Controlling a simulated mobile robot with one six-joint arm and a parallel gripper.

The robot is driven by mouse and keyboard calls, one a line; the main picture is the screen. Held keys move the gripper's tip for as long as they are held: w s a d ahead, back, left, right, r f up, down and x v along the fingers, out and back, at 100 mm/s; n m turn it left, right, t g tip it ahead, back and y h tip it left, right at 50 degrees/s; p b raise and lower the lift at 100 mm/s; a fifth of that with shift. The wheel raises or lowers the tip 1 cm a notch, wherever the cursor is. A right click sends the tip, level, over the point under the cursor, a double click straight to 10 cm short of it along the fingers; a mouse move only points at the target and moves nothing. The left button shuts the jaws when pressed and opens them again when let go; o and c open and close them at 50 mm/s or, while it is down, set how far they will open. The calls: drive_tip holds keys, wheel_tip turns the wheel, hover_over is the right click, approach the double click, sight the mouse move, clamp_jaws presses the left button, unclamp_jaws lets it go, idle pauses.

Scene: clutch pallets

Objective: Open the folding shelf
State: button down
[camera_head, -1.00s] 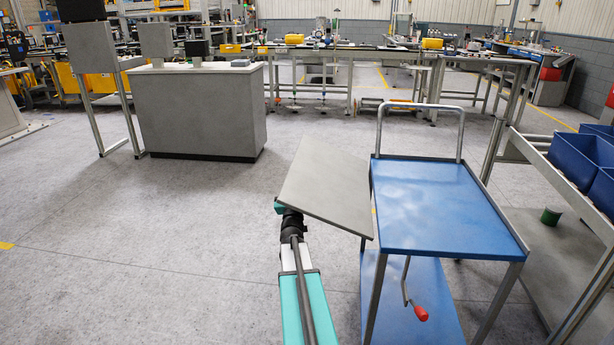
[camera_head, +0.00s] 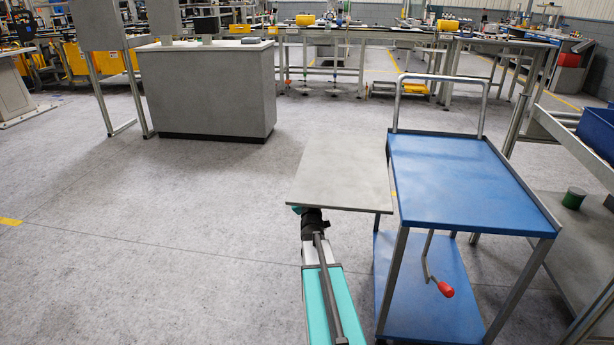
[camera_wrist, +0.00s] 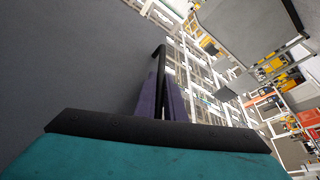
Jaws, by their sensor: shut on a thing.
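The folding shelf (camera_head: 342,172) is a flat grey panel at the left side of the blue cart (camera_head: 465,180). It looks about level with the cart's top, its right edge along the cart's left edge. My arm reaches up under the shelf's near left corner, and the panel hides my fingertips in the head view. In the wrist view my gripper (camera_wrist: 166,98) has its purple fingers close together at a thin dark bar (camera_wrist: 156,60). The shelf's dark grey underside (camera_wrist: 60,65) fills the left of that view.
The cart has a push handle (camera_head: 441,79) at the back and a red-knobbed crank (camera_head: 445,289) below its top. A workbench with a blue bin (camera_head: 597,128) stands close on the right. A grey cabinet (camera_head: 205,95) stands behind left. The floor on the left is clear.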

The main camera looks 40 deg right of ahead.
drive_tip(key=shift+s+d+f, duration=0.3)
drive_tip(key=shift+d+f, duration=0.05)
drive_tip(key=shift+f, duration=0.05)
drive_tip(key=c, duration=2.1)
unclamp_jaws()
drive_tip(key=shift+w+a, duration=0.1)
drive_tip(key=shift+a, duration=0.25)
drive_tip(key=shift+p+v, duration=0.4)
drive_tip(key=shift+v, duration=6.35)
drive_tip(key=shift+d, duration=0.15)
drive_tip(key=shift+r, duration=0.1)
